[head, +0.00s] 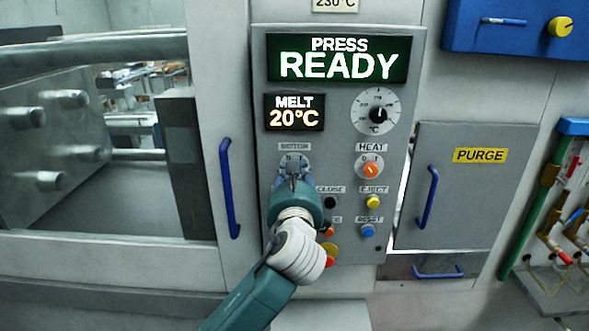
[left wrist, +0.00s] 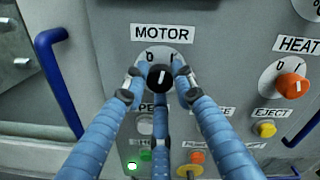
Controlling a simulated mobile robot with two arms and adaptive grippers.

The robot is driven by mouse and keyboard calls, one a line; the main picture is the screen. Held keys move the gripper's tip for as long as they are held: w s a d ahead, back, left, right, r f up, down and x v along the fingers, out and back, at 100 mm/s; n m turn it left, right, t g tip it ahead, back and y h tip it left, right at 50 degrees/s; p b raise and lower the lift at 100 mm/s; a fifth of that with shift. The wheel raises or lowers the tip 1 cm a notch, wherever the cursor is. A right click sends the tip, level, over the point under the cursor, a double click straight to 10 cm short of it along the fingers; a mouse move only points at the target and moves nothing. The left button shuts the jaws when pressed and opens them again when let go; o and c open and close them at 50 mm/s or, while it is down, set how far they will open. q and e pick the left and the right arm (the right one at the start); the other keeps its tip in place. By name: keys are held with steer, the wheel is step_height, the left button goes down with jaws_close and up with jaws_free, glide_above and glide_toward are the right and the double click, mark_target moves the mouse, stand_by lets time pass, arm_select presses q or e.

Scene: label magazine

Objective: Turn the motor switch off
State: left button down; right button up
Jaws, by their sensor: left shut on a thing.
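The motor switch (left wrist: 160,78) is a black round knob with a white pointer line, below the MOTOR label (left wrist: 163,33) in the left wrist view. Its line points roughly upward. In the head view the gripper mostly hides the knob. My right gripper is not in view.
The orange HEAT knob (head: 370,170) is right of the motor switch. Yellow EJECT (head: 373,202) and blue RESET (head: 368,230) buttons sit lower right. My arm partly covers the lower buttons. A blue door handle (head: 229,188) stands to the left. The display (head: 338,58) reads PRESS READY.

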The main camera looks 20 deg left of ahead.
arm_select(q)
steer(key=n+p, duration=0.1)
steer(key=n, duration=0.8)
stand_by(0.5)
steer(key=c, duration=1.4)
jaws_free()
steer(key=shift+s, duration=0.1)
steer(key=v, duration=1.2)
